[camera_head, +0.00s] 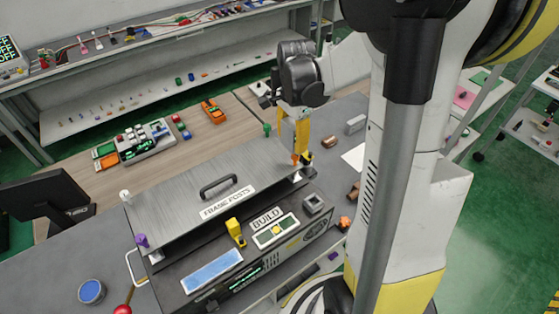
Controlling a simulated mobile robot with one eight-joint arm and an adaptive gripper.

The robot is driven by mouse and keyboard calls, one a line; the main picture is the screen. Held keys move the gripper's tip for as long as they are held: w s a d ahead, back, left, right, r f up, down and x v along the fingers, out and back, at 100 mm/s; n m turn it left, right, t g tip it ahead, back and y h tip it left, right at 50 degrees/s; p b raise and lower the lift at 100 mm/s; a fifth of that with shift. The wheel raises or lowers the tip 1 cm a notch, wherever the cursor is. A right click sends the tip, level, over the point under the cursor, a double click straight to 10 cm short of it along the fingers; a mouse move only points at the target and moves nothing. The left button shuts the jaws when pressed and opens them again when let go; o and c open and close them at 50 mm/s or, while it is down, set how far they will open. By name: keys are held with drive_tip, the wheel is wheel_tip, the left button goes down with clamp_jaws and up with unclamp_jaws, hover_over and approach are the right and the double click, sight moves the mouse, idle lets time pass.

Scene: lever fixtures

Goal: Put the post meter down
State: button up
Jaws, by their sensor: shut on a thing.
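My gripper (297,108) is at the dark wrist end of my arm, above the far right corner of the grey machine. It is shut on what looks like the post meter (302,131), an upright yellow piece with a dark lower end. The fingertips are too small and dark to make out clearly. The meter's lower end shows close to the right end of the machine's brushed metal cover (185,213). I cannot tell whether it touches the surface there.
A yellow lever (236,231) stands on the machine's front beside a "BUILD" panel (274,231). A monitor (45,200) stands at the left. Bare wooden bench (215,140) shows behind the cover.

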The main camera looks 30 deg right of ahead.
sight(281, 166)
drive_tip(key=a+f, duration=0.1)
drive_tip(key=a, duration=0.1)
drive_tip(key=a+f, duration=0.1)
drive_tip(key=shift+a+f, duration=0.1)
drive_tip(key=shift+a, duration=0.3)
drive_tip(key=shift+f, duration=2)
drive_tip(key=shift+f+b, duration=0.15)
drive_tip(key=shift+b, duration=0.25)
drive_tip(key=o, duration=1.4)
